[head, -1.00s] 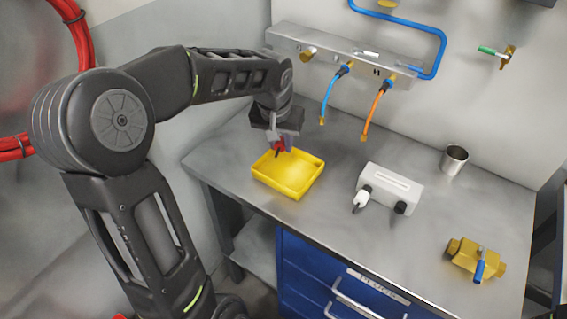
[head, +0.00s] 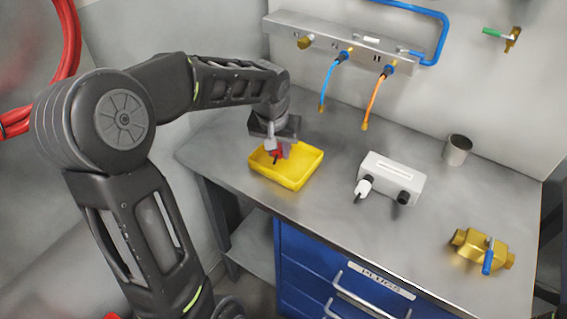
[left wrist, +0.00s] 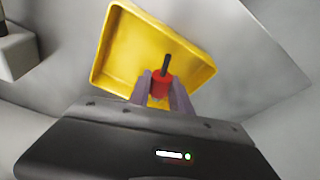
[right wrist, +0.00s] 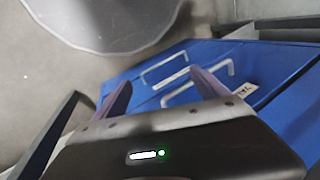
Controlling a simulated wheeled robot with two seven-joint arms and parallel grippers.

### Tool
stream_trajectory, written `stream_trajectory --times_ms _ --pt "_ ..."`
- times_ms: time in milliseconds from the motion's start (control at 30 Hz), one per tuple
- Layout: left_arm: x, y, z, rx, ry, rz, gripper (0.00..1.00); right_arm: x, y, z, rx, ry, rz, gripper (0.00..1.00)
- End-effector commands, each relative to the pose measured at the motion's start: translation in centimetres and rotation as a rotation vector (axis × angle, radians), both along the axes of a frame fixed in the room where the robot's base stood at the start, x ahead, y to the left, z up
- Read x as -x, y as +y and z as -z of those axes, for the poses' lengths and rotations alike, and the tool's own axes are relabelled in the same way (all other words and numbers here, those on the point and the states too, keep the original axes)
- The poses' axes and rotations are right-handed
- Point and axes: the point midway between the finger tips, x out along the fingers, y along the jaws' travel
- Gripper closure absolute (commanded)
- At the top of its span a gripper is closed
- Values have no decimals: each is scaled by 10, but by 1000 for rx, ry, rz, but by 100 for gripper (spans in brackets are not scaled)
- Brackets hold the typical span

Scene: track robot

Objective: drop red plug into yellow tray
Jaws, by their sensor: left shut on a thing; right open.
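The yellow tray (head: 300,180) sits on the metal workbench near its left end. My left gripper (head: 277,150) is over the back left part of the tray, pointing down. It is shut on the red plug (head: 275,154), which has a black pin or cable end. In the left wrist view the red plug (left wrist: 160,84) is between the fingertips (left wrist: 160,92), with the yellow tray (left wrist: 122,50) behind it. I cannot tell whether the plug touches the tray floor. My right gripper (right wrist: 160,90) is open and empty, in front of the blue drawers, away from the bench top.
A white box (head: 391,178) with a white plug and a black one stands right of the tray. A metal cup (head: 457,150) and a brass valve (head: 483,249) are further right. Blue (head: 329,85) and orange (head: 376,98) hoses hang behind. Blue drawers (head: 330,275) are below.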

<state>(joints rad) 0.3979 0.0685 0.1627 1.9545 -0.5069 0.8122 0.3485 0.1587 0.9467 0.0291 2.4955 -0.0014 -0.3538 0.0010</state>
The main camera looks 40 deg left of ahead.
Motion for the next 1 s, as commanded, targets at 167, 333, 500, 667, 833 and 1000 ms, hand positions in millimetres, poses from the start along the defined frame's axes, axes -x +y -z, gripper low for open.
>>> stream_trajectory --times_ms 167,333,500,667,833,1000 --pt "0 0 -1 0 0 0 100 0 0 -1 0 0 0 17" --pt "0 0 -1 0 0 0 64 0 0 -1 0 0 0 17" --pt "0 0 -1 0 0 0 50 0 0 -1 0 0 0 17" --pt "0 0 0 0 0 0 50 0 0 -1 0 -1 0 17" --pt "1 0 -3 -1 -1 0 50 0 0 0 0 -1 0 17" --pt "5 -1 -20 -1 -3 -1 50 0 0 2 0 -1 0 17"
